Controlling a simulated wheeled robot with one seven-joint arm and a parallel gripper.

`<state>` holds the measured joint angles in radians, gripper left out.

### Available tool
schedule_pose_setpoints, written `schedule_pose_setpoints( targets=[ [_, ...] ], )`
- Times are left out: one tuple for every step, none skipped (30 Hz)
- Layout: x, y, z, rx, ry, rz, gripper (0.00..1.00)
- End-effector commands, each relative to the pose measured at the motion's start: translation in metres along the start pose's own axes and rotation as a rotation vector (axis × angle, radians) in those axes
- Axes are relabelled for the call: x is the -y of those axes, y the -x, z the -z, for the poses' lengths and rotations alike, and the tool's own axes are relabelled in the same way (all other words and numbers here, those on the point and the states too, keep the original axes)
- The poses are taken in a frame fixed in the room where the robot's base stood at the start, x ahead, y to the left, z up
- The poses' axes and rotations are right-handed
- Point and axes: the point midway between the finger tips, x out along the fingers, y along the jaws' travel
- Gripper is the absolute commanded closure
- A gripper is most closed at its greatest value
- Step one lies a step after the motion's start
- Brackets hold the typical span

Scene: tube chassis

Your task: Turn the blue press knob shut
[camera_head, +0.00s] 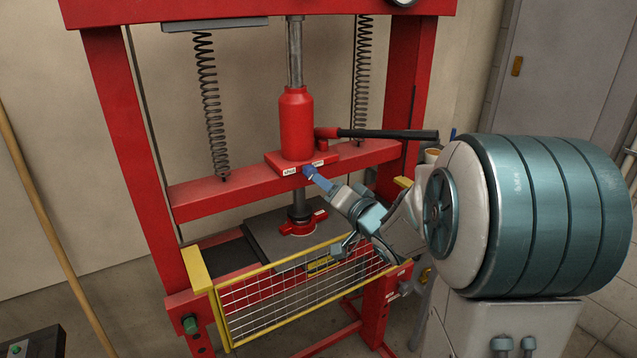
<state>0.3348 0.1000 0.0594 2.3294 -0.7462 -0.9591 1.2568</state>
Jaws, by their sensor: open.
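The blue press knob (309,171) sits on the front of the red jack base, between two small white labels. The left label (289,171) and the right label (318,163) are too small to read surely. My gripper (318,180) reaches in from the lower right with its fingertips at the knob. The jaws are open. The fingertips overlap the knob in this view, so I cannot tell whether they touch it or stand around it.
The red press frame (118,120) surrounds the jack (296,125). A black-gripped pump lever (390,134) extends right above my arm. A yellow mesh guard (290,300) stands below my gripper. Coil springs (210,110) hang on either side. A wooden pole (45,220) leans at left.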

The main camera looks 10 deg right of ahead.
Motion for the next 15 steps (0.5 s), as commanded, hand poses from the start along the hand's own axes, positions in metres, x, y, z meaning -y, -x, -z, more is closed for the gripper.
schedule_pose_setpoints(
  targets=[
    [-0.001,0.011,0.000,-0.002,0.001,-0.001,0.48],
    [-0.001,0.016,0.001,-0.003,0.002,-0.001,0.48],
    [-0.001,0.023,0.000,-0.002,0.002,-0.001,0.48],
    [0.000,0.028,0.000,-0.002,0.001,0.000,0.48],
    [0.000,0.032,0.000,-0.002,0.001,0.000,0.48],
    [0.000,0.037,0.000,0.000,0.001,-0.001,0.48],
    [0.000,0.040,0.000,0.000,0.001,-0.001,0.48],
    [0.000,0.043,0.000,-0.001,0.001,-0.001,0.48],
    [0.000,0.046,0.000,-0.001,0.001,0.000,0.48],
    [0.000,0.048,0.000,0.000,0.001,0.000,0.48],
    [0.000,0.049,0.000,0.000,0.000,0.000,0.48],
    [0.000,0.051,0.000,0.001,0.000,0.000,0.48],
    [0.000,0.051,0.000,0.001,0.000,0.000,0.48],
    [0.000,0.052,0.000,0.001,-0.001,0.000,0.48],
    [0.000,0.052,0.000,0.001,-0.001,0.001,0.48]
  ],
)
